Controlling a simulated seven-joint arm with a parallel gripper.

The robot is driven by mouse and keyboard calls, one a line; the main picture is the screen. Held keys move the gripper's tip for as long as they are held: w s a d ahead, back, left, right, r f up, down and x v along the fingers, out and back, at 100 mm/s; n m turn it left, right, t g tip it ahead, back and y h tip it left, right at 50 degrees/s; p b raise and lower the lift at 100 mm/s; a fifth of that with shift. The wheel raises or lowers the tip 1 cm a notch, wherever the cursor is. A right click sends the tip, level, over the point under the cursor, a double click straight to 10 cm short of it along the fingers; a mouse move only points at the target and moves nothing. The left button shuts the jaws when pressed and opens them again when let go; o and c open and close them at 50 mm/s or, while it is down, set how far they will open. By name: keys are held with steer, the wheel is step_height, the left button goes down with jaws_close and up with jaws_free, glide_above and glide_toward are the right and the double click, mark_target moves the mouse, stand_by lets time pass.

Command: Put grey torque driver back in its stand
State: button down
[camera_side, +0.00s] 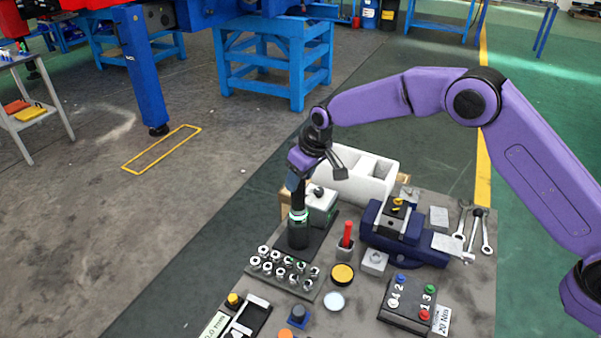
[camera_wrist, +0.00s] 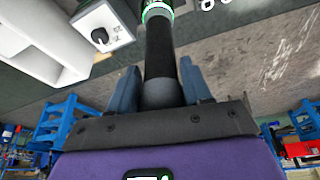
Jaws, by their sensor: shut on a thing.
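My gripper (camera_side: 296,182) points down with its blue fingers shut on the dark grey torque driver (camera_side: 299,201), around its upper shaft. In the wrist view the fingers (camera_wrist: 160,76) lie on both sides of the driver's black shaft (camera_wrist: 160,52). A glowing green and white ring circles the lower end of the shaft; it shows at the top of the wrist view. Below the ring, a wider dark cylinder (camera_side: 299,236) stands upright on a black plate. The driver looks upright and in line with it. I cannot tell where driver ends and stand begins; the tip is hidden.
Several metal sockets (camera_side: 283,266) sit in front of the cylinder. A red-handled tool (camera_side: 347,235) and a blue vise (camera_side: 408,231) stand to the right. A white box (camera_side: 322,207) and a white bin (camera_side: 362,174) are behind. A button box (camera_side: 406,304) is at front right.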

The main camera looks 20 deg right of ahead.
steer(key=shift+f, duration=0.3)
steer(key=shift+c, duration=2.1)
jaws_free()
steer(key=shift+f, duration=0.2)
steer(key=shift+v, duration=2.6)
steer(key=v, duration=1.7)
steer(key=s+d+f+n+g, duration=0.1)
steer(key=s+d+f+n, duration=0.1)
steer(key=s+d, duration=0.6)
steer(key=s+d+f+n+g+h, duration=0.1)
steer(key=s+d+f, duration=0.3)
steer(key=s, duration=1.3)
steer(key=s+d+f+n+g, duration=0.1)
steer(key=s+d+f+n, duration=0.2)
steer(key=s+d, duration=0.8)
steer(key=shift+s+d+f, duration=0.4)
steer(key=shift+s, duration=0.75)
